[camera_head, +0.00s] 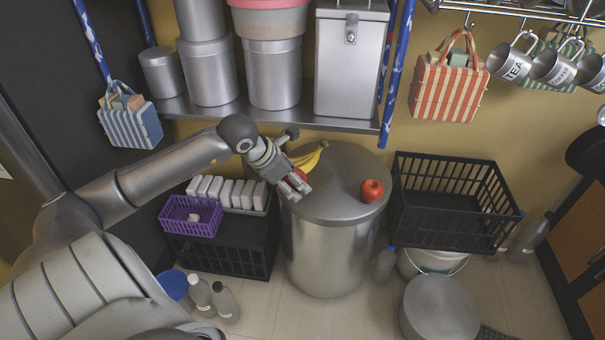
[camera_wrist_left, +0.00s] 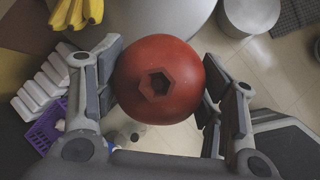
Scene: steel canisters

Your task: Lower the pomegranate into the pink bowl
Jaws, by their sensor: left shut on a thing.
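The pomegranate (camera_wrist_left: 180,100) is a round red fruit with a six-sided crown, filling the middle of the left wrist view. My left gripper (camera_head: 298,184) is shut on it, with fingers on both sides. In the head view only a small red part of it shows between the fingers, near the left side of the big steel canister's lid. The pink bowl (camera_head: 268,22) sits at the top of the head view, on a steel canister on the shelf; its upper part is cut off by the frame. My right gripper is not in view.
The big steel canister (camera_head: 335,245) carries yellow bananas (camera_head: 312,157) and another red fruit (camera_head: 372,190). A black crate (camera_head: 455,215) stands at right, a purple basket (camera_head: 190,216) at left. The shelf edge (camera_head: 300,120) and blue posts (camera_head: 398,70) stand behind my gripper.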

